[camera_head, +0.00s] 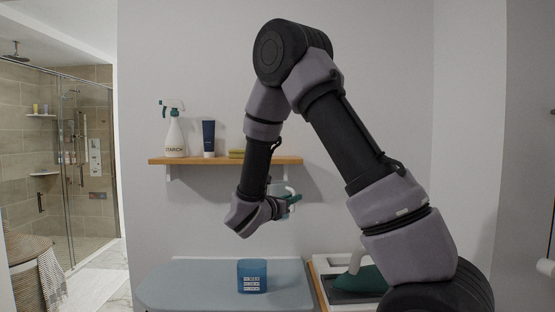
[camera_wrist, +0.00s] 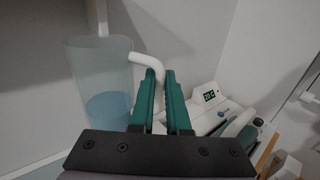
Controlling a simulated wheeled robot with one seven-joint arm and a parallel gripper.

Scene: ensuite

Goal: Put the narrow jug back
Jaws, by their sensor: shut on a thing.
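A tall, clear, narrow jug (camera_wrist: 88,65) shows at the left of the wrist view. Its white bent handle (camera_wrist: 147,62) reaches right, to between the green fingers of my gripper (camera_wrist: 160,85). My gripper is shut on that handle, and the jug looks upright. A blue patch shows low in the jug; I cannot tell whether it is inside or seen through the wall. In the head view my gripper (camera_head: 291,200) is above the ironing board and in front of the wall, below shelf height. The jug's body is hard to make out there, behind my arm.
A blue labelled container (camera_head: 252,277) stands on the grey-blue ironing board (camera_head: 190,285). A dark green iron (camera_head: 362,280) rests on its station at right. The wooden shelf (camera_head: 220,161) holds a starch spray bottle (camera_head: 174,138), a dark blue tube (camera_head: 208,138) and folded cloth (camera_head: 237,153).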

